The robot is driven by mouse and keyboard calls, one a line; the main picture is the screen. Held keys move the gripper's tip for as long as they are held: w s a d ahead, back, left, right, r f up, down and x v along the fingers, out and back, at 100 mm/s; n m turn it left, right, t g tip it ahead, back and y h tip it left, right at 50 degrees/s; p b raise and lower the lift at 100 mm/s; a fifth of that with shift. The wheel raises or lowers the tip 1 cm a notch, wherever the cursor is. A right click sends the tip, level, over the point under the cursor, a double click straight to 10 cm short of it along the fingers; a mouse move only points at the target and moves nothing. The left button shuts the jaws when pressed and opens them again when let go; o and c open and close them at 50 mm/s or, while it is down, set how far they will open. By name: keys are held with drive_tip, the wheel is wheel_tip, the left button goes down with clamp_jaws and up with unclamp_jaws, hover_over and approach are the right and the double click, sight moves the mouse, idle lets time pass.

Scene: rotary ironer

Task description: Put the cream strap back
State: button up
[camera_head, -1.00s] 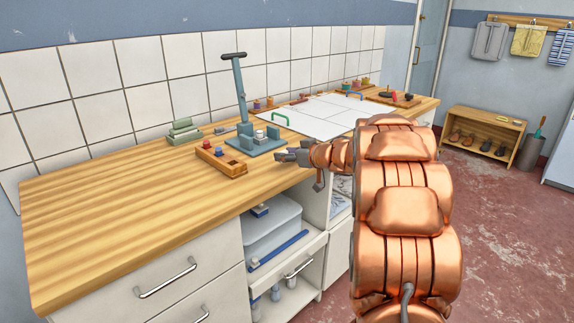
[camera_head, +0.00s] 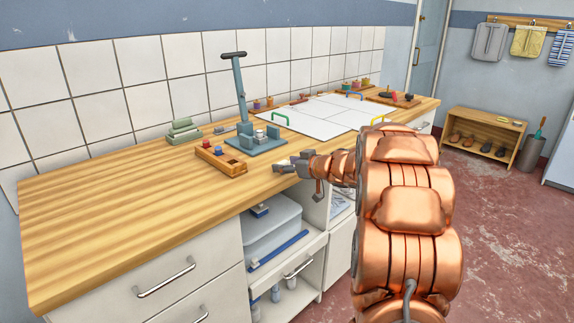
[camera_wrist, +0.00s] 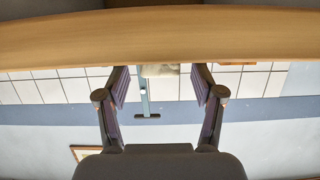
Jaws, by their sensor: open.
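My gripper (camera_head: 283,166) is at the front edge of the wooden worktop, just in front of the blue-grey lever press (camera_head: 256,143). In the wrist view my gripper (camera_wrist: 160,76) is open, its two fingers wide apart. A pale cream piece (camera_wrist: 159,71) shows between the fingertips, against the worktop edge. It may be the cream strap, but I cannot tell, nor whether it touches the fingers. The press lever (camera_wrist: 146,102) shows upside down behind it. I make out no cream strap in the head view.
A wooden block with coloured knobs (camera_head: 221,160) and green blocks (camera_head: 183,131) are left of the press. White panels with coloured handles (camera_head: 325,115) lie to the right. An open shelf with a bin (camera_head: 272,238) is below. The worktop's left part is clear.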

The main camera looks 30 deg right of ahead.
drive_tip(key=shift+s+r, duration=0.1)
drive_tip(key=shift+r, duration=0.15)
drive_tip(key=v, duration=1.1)
drive_tip(key=shift+s+p, duration=0.4)
drive_tip(key=shift+p, duration=0.05)
drive_tip(key=shift+d, duration=0.15)
